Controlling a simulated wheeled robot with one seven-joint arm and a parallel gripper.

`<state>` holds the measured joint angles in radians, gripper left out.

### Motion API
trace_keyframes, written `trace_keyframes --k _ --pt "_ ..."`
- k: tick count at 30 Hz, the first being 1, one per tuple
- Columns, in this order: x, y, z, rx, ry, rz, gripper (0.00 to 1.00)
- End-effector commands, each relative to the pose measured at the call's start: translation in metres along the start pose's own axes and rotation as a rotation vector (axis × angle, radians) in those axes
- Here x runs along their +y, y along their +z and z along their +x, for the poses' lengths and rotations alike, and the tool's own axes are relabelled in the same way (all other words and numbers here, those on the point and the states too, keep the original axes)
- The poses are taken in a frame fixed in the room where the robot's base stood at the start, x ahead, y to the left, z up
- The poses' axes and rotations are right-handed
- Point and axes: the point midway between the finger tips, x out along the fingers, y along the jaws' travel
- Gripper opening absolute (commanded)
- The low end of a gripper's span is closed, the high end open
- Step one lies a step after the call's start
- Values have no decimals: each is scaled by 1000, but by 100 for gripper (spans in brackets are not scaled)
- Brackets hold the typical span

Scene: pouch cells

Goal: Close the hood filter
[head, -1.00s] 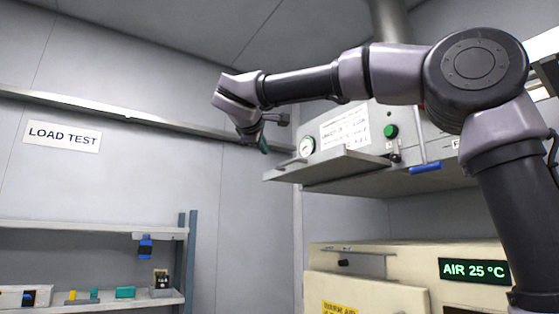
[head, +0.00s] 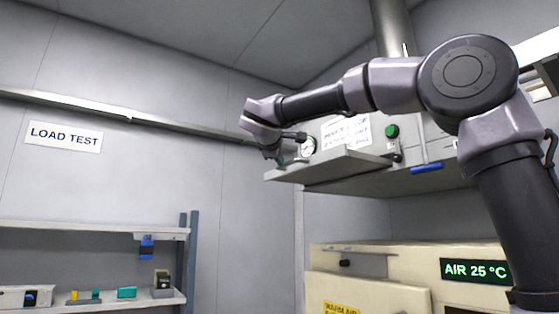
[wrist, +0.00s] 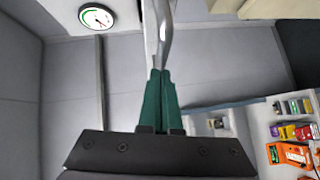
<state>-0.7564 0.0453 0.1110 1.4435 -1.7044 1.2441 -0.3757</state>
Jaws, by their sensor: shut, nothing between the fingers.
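The hood filter (head: 335,163) is a flat grey panel that sticks out of the hood's lower front in the head view. In the wrist view, the panel (wrist: 150,30) shows as a narrow pale edge, with a curved metal handle (wrist: 167,35) beside it. My gripper (head: 282,157) is at the left end of the panel, partly hidden by my wrist in the head view. Its green fingers (wrist: 158,75) are shut with nothing between them. Their tips overlap the handle's lower end in the wrist view; I cannot tell whether they touch it.
A round gauge (head: 307,146) and a green button (head: 391,131) are on the hood's front, with a blue handle (head: 426,168) below. A cream oven (head: 365,290) stands below. A shelf (head: 90,231) with small items is at the left. Clear air lies left of my gripper.

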Motion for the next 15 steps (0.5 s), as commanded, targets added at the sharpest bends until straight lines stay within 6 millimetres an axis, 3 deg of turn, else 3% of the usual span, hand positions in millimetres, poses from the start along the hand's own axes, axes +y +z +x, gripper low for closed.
trace_keyframes --k 8,15 --pt "8 28 26 -7 1 0 0" --pt "22 76 71 -10 1 2 0"
